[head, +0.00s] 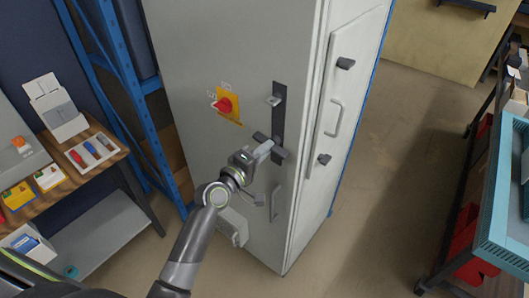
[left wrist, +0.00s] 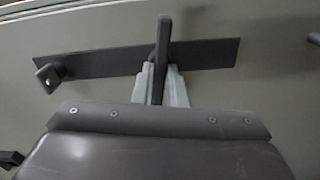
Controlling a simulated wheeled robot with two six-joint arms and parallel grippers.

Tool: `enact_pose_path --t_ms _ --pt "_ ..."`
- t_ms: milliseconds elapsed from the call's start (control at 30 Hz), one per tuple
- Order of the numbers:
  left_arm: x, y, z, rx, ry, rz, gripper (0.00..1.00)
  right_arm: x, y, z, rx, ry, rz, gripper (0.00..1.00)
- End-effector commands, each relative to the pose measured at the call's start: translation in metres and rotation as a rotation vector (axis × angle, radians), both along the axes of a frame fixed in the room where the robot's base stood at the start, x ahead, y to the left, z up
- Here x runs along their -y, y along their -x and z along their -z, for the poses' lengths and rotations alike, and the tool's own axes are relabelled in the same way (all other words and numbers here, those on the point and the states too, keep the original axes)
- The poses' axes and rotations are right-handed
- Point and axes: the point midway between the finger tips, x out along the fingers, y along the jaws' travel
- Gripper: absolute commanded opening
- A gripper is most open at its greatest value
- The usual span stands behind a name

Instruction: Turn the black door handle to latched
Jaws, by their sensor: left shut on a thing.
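The black door handle (head: 279,154) sits on a dark upright plate (head: 279,100) on the front of the grey cabinet. The handle lies across the plate, roughly level. In the left wrist view the handle (left wrist: 162,40) stands square to the long plate (left wrist: 210,54). My left gripper (head: 265,148) is shut on the handle, with a pale finger on each side of it in the left wrist view (left wrist: 160,85). The fingers hide part of the handle. My right gripper is not in view.
A red rotary switch on a yellow plate (head: 226,106) is up and left of the handle. A lower grey handle (head: 275,203) is below. A blue rack (head: 113,60) and wooden shelf (head: 110,158) stand left. Open floor (head: 385,150) lies right of the cabinet.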

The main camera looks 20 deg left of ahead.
Motion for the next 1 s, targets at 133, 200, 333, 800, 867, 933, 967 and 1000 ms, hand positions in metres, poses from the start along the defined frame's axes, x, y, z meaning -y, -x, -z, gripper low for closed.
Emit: enact_pose_path --t_ms 133,200,333,800,867,933,967,1000 --pt "0.0 0.0 0.004 0.046 -0.124 0.0 0.0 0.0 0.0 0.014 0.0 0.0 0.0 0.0" --pt "0.0 0.0 0.004 0.069 -0.187 0.0 0.0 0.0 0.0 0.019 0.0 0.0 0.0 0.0" --pt "0.0 0.0 0.004 0.111 -0.302 0.0 0.0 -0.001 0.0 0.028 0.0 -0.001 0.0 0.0" --pt "0.0 0.0 0.004 0.264 -0.722 -0.001 0.0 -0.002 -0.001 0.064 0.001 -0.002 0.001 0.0" --pt "0.0 0.0 0.004 0.282 -0.777 0.0 0.0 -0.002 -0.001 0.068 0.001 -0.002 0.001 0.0" --pt "0.0 0.0 0.004 0.306 -0.84 -0.001 0.0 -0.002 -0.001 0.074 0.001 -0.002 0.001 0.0" --pt "0.0 0.0 0.004 0.316 -0.866 -0.001 0.0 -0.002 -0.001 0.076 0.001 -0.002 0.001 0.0" --pt "0.0 0.0 0.004 0.327 -0.901 0.0 0.0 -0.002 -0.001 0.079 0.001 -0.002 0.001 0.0"
